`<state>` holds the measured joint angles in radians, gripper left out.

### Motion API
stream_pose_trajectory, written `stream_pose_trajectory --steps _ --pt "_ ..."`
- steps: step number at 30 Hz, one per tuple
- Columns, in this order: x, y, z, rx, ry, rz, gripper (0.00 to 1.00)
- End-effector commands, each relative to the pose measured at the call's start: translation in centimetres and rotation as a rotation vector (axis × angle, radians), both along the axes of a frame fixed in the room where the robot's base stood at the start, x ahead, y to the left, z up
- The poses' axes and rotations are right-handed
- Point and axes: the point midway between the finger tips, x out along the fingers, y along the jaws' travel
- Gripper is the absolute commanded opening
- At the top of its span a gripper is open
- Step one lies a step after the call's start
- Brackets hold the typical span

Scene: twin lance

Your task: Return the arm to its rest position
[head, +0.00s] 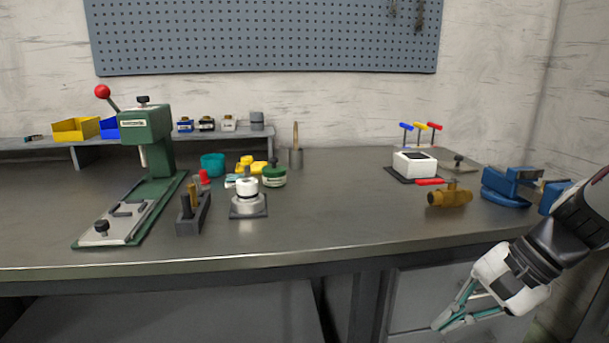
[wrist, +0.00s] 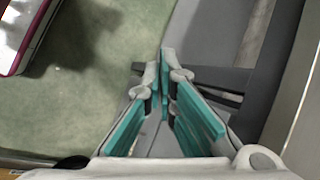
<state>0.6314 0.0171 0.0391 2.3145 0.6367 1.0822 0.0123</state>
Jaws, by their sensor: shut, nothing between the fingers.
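My gripper (head: 440,327) hangs at the lower right of the head view, in front of the bench's front edge and below the level of its top. Its teal-lined fingers are shut and empty. In the wrist view the fingertips (wrist: 164,58) meet, with grey bench framing and a green floor beyond them. My dark and white arm comes in from the right edge of the head view.
The metal bench (head: 345,225) carries a green press (head: 160,150), a brass valve (head: 449,195) with a red handle, a blue vise (head: 506,186) and a white box (head: 415,163). A grey cabinet (head: 420,290) stands under the bench, behind my gripper.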

Motion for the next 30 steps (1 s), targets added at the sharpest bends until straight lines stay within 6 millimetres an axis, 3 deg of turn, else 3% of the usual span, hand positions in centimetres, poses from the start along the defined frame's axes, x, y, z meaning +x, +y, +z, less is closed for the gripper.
stream_pose_trajectory --steps 3,10,15,21,26,30 --pt "-3.4 3.6 2.2 -0.095 -0.022 0.199 0.0" --pt "-10.8 7.3 4.6 -0.283 -0.055 0.538 0.0" --pt "-15.3 7.6 5.3 -0.409 -0.08 0.721 0.0" --pt "-18.6 7.0 5.5 -0.52 -0.108 0.858 0.0" --pt "-20.5 6.2 5.5 -0.595 -0.131 0.94 0.0" --pt "-20.4 6.0 7.4 -0.609 -0.142 0.941 0.0"
